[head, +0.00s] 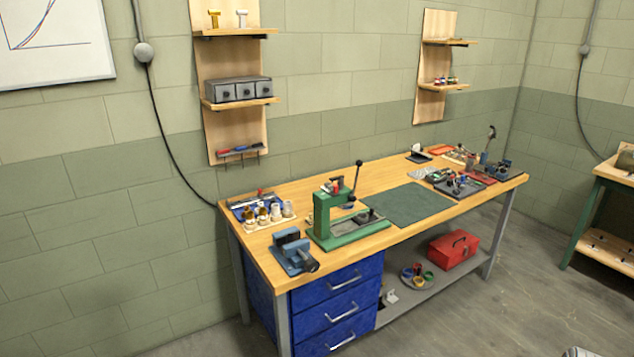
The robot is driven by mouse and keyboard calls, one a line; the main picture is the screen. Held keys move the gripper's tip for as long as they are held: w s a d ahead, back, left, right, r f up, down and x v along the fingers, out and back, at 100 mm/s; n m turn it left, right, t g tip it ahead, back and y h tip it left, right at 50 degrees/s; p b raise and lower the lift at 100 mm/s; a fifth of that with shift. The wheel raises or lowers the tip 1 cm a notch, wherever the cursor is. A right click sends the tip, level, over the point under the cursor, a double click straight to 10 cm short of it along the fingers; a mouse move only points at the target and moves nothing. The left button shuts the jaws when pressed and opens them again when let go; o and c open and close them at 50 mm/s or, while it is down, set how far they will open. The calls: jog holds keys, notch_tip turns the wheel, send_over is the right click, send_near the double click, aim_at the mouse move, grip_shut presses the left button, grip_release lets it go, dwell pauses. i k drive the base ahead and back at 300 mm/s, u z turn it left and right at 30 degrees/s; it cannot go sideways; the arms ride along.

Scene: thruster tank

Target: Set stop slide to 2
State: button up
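I cannot make out a stop slide or a numbered scale at this distance. A green lever press (322,215) with a black-knobbed lever stands on the wooden workbench (290,195), left of its middle. A small dark fixture (368,218) sits on the press's green base. A dark fixture plate (460,186) with small parts lies at the bench's right part. Either could bear a slide, but the detail is too small to tell.
A blue-grey vise (293,252) sits at the bench's front left corner, with a tray of small jars (270,214) behind it. A green mat (405,204) lies clear mid-bench. A red toolbox (453,250) is on the lower shelf. Open floor lies in front.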

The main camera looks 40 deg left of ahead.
aim_at(332, 190)
jog(key=u, duration=0.3)
jog(key=i, duration=0.7)
jog(key=u, duration=0.9)
jog(key=i, duration=1.05)
jog(key=u, duration=0.35)
jog(key=k, duration=0.95)
jog(key=u, duration=0.15)
jog(key=i, duration=0.4)
